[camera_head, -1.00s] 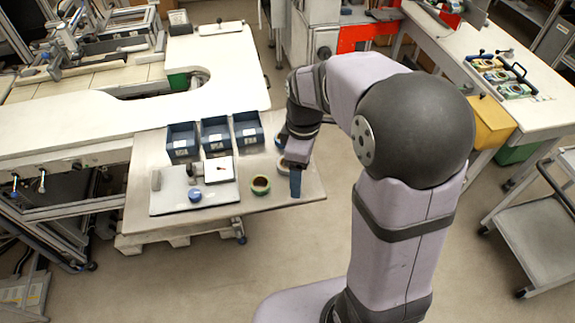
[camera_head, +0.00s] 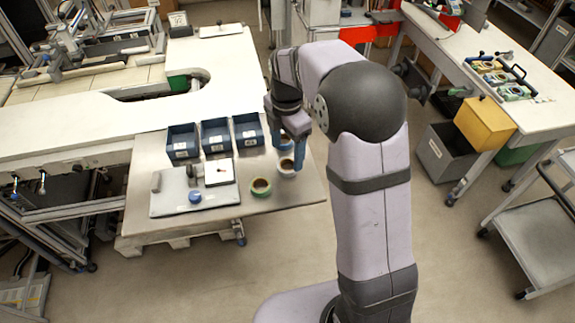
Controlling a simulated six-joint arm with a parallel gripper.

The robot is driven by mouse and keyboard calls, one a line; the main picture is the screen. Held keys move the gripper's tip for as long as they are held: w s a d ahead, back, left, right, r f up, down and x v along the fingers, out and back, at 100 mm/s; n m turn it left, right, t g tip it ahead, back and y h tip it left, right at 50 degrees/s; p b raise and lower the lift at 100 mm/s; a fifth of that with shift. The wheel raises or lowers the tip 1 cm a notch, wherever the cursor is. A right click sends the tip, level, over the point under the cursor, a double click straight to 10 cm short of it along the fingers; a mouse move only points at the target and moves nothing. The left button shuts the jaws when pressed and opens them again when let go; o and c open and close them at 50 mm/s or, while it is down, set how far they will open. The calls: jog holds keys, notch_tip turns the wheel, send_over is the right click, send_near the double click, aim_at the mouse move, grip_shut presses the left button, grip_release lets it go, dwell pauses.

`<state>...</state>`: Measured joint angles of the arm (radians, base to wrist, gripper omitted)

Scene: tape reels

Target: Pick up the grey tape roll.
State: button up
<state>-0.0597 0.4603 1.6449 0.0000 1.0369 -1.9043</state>
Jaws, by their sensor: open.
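A pale grey-white tape roll (camera_head: 287,173) lies on the right part of the low table, with a brown inside. My gripper (camera_head: 289,145) is over the table just behind and above this roll in the picture. Its blue fingers are apart, and the right finger comes down close to the roll's right side. I cannot tell whether it touches. Another roll (camera_head: 285,143) shows partly between the fingers, the rest hidden by the gripper.
Three blue bins (camera_head: 216,134) stand behind the rolls. The table's front right corner is clear.

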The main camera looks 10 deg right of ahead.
aim_at(286, 161)
jog(key=shift+w+f+p, duration=0.2)
jog(key=shift+f+p, duration=1.1)
jog(key=shift+f, duration=1.4)
jog(key=c, duration=1.1)
